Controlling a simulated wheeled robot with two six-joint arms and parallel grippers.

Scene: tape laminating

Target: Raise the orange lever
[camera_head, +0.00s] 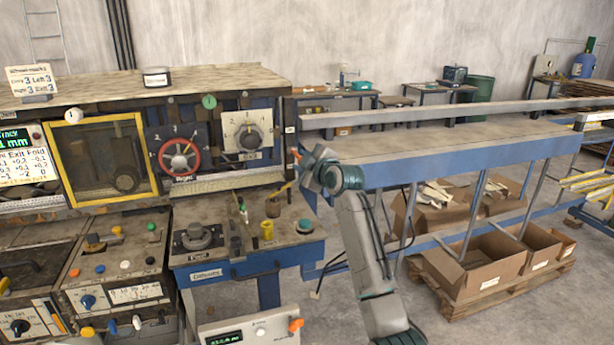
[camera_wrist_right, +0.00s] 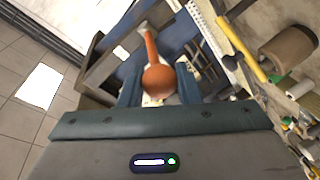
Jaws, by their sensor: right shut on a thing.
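The orange lever (camera_wrist_right: 151,50) shows in the wrist view as a thin shaft with a round orange knob at its near end. My right gripper (camera_wrist_right: 158,84) has its two dark fingers on either side of the knob and is shut on it. In the head view my right gripper (camera_head: 302,163) is at the right end of the machine, beside the blue post. A small orange tip of the lever (camera_head: 296,152) shows there; the gripper hides the rest. My left gripper is not in view.
The machine's worktop (camera_head: 283,228), with a black knob, a yellow cup and small jars, lies left of my right arm. A long blue-edged table (camera_head: 450,150) stands to the right, with open cardboard boxes (camera_head: 475,265) beneath it. A red handwheel (camera_head: 180,157) is on the machine's front.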

